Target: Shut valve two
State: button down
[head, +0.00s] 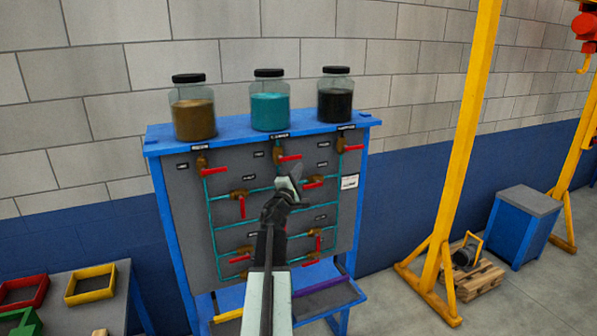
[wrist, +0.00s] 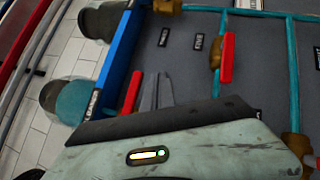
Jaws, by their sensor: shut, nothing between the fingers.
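The grey valve panel (head: 180,215) stands in a blue frame, with several brass valves with red handles on teal pipes. The labels are too small to read, so I cannot tell which valve is two. My gripper (head: 298,172) is shut and empty in front of the panel, just below the top middle valve (head: 280,156), whose red handle (head: 289,158) lies level. In the wrist view my fingertips (wrist: 157,88) are beside a red handle (wrist: 132,92); contact cannot be told. Another red handle (wrist: 227,58) lies on the other side. My gripper hides part of the panel.
Jars of brown (head: 194,118), teal (head: 270,108) and black (head: 335,104) contents stand on the frame's top. A yellow gantry post (head: 461,150) and a blue cabinet (head: 516,232) stand right. Coloured trays (head: 91,284) lie on a table at lower left.

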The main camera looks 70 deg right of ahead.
jog(key=s+a+f+b, duration=0.2)
jog(key=f+b, duration=0.3)
jog(key=s+a+f+b, duration=0.2)
jog(key=a+f+b, duration=0.1)
jog(key=f+b, duration=0.1)
jog(key=shift+s+a+f+b, duration=0.2)
jog(key=shift+s+f+b, duration=0.15)
jog(key=shift+f, duration=0.4)
